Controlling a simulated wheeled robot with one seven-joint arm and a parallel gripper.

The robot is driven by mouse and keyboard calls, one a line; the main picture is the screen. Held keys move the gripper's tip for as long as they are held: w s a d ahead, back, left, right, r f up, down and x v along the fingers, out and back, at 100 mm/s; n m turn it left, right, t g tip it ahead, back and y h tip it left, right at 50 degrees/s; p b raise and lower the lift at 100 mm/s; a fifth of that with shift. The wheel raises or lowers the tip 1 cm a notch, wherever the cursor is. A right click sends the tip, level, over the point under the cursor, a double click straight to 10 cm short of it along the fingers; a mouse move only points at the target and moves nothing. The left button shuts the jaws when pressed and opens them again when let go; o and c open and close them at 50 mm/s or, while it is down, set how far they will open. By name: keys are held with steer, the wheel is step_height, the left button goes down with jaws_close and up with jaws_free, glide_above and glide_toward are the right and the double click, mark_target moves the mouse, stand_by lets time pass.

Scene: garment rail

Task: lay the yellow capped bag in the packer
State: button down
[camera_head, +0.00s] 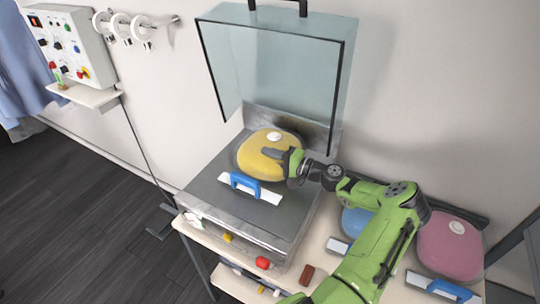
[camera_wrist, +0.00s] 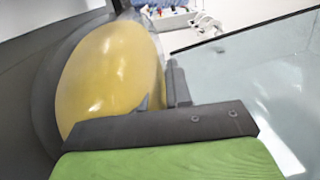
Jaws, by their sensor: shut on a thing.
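The yellow bag (camera_head: 262,155) with a white cap is a rounded, puffed shape in the packer. It is over the back part of the packer's grey metal bed (camera_head: 262,213), under the raised clear lid (camera_head: 270,62). My gripper (camera_head: 284,160) is at the bag's right side, its fingers shut on the bag's edge. In the wrist view the yellow bag (camera_wrist: 115,75) fills the left, just beyond the fingers. The exact grip point is hidden, and I cannot tell whether the bag rests fully on the bed.
A white strip with a blue handle (camera_head: 245,184) lies across the bed in front of the bag. A pink bag (camera_head: 450,248) and a partly hidden blue bag (camera_head: 355,222) are on the right. A control box (camera_head: 72,47) and hanging rings (camera_head: 120,27) are at the upper left.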

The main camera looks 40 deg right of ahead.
steer(key=shift+a, duration=0.1)
steer(key=c, duration=1.5)
jaws_free()
steer(key=shift+f, duration=0.2)
steer(key=o, duration=0.5)
steer(key=shift+c, duration=0.2)
steer(key=shift+r, duration=0.1)
steer(key=shift+r, duration=0.25)
steer(key=b+v, duration=0.1)
steer(key=v, duration=1.1)
steer(key=shift+s+f, duration=0.1)
steer(key=shift+f, duration=0.05)
